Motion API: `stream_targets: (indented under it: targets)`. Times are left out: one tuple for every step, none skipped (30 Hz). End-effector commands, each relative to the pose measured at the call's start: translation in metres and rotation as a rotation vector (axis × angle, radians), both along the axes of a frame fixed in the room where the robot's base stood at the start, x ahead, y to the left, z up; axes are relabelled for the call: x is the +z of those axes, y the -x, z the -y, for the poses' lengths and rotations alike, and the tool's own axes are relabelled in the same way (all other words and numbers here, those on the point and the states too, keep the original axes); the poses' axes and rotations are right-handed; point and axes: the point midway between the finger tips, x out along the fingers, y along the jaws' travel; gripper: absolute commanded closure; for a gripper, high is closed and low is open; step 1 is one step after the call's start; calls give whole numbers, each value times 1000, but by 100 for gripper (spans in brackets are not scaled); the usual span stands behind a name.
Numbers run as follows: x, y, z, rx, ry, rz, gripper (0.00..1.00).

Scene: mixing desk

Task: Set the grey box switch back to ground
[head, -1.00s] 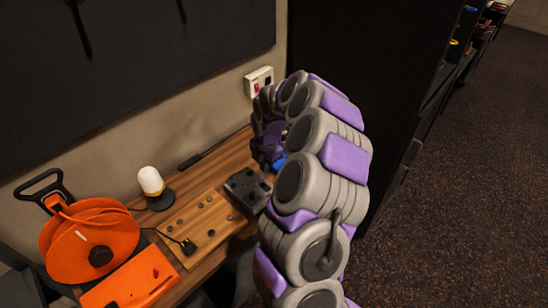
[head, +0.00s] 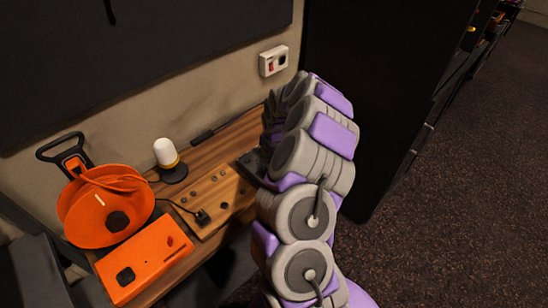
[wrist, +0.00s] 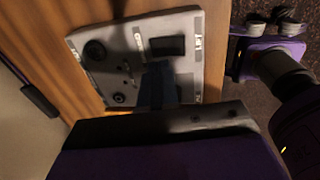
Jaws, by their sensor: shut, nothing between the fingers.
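The grey box (wrist: 112,27) lies on the wooden desk and fills the upper middle of the wrist view. Its face has round black parts, a dark rectangle, pale labels and a small metal lever-like part (wrist: 127,70), too dim to read as a switch position. In the head view, only a dark sliver of the box (head: 250,163) shows beside my arm. My gripper (wrist: 158,84) is shut and empty, its dark blue fingers over the box's lower middle. I cannot tell whether they touch it. My arm mostly hides the gripper in the head view.
Left on the desk (head: 222,130) are an orange cable reel (head: 85,215), an orange box (head: 150,262), a white-topped lamp (head: 167,155) and a wooden board with knobs (head: 213,192). A white wall box (head: 273,61) hangs above. A tall black panel (head: 385,90) stands to the right.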

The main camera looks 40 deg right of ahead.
Motion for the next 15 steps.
stream_targets:
  targets:
    - [0, 0, 3, -4, -1, 2, 100]
    - [0, 0, 5, -5, -2, 3, 100]
    - [-1, 0, 7, -6, -3, 3, 100]
    - [-1, 1, 8, -6, -4, 4, 100]
    - [-1, 2, 9, -5, -5, 4, 100]
    - [-1, 3, 9, -5, -5, 4, 100]
    - [0, 4, 9, -4, -5, 4, 100]
    - [0, 5, 9, -6, -4, 4, 100]
    - [1, 6, 7, -6, -3, 2, 100]
    - [1, 8, 6, -5, -3, 1, 100]
    - [2, 9, 5, -3, -1, 0, 100]
    - [2, 11, 4, -3, -1, 0, 100]
    - [3, 12, 3, -4, -1, 1, 100]
    - [4, 14, 2, -5, 0, 1, 100]
    - [4, 15, 2, -5, 2, 2, 100]
